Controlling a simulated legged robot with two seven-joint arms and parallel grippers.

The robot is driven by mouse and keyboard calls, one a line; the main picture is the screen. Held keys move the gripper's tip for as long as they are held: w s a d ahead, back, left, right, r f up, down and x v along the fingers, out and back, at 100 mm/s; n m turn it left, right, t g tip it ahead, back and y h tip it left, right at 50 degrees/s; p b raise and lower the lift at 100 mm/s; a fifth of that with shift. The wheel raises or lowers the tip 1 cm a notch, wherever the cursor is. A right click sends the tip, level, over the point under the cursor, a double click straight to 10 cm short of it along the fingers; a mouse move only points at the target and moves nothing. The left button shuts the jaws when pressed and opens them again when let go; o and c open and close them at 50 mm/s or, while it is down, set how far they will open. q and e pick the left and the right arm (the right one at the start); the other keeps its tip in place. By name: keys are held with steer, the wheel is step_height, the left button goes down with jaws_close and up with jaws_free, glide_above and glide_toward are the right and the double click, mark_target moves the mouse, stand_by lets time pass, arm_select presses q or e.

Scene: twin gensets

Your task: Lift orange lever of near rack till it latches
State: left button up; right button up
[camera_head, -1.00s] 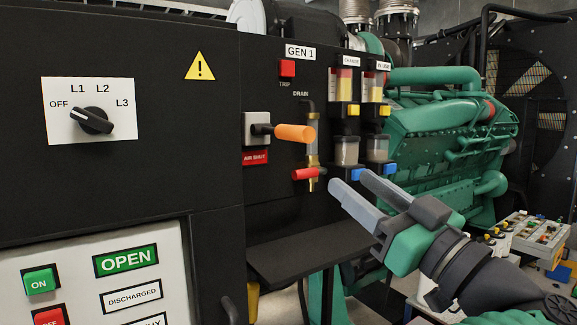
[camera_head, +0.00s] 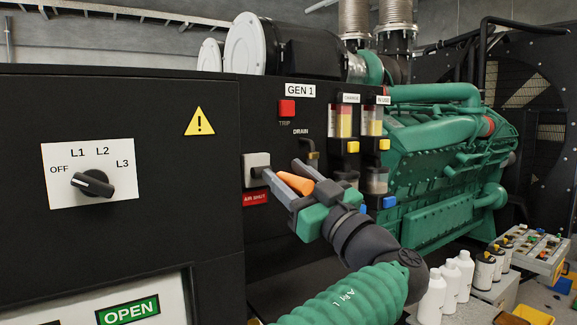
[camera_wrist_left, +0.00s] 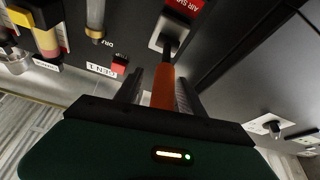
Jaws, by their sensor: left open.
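The orange lever (camera_head: 296,183) sticks out from a grey mount (camera_head: 257,160) above the red AIR SHUT label (camera_head: 255,198) on the GEN 1 panel. My left gripper (camera_head: 283,169) is at the lever, with one finger on each side of it. In the left wrist view the orange lever (camera_wrist_left: 162,88) runs between the two open fingers (camera_wrist_left: 160,78), toward its grey mount. Gaps show beside the lever, so the jaws are not closed on it. The lever's inner end is partly hidden by a finger in the head view. My right gripper is not in view.
A red TRIP button (camera_head: 287,107) and a DRAIN pipe (camera_head: 311,150) are close above the gripper. Fluid cups (camera_head: 343,121) with yellow and blue blocks stand to the right. White bottles (camera_head: 459,272) and a control box (camera_head: 541,252) are at lower right.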

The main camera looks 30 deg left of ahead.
arm_select(q)
steer(key=shift+s, duration=0.15)
steer(key=c, duration=0.6)
jaws_close()
stand_by(0.7)
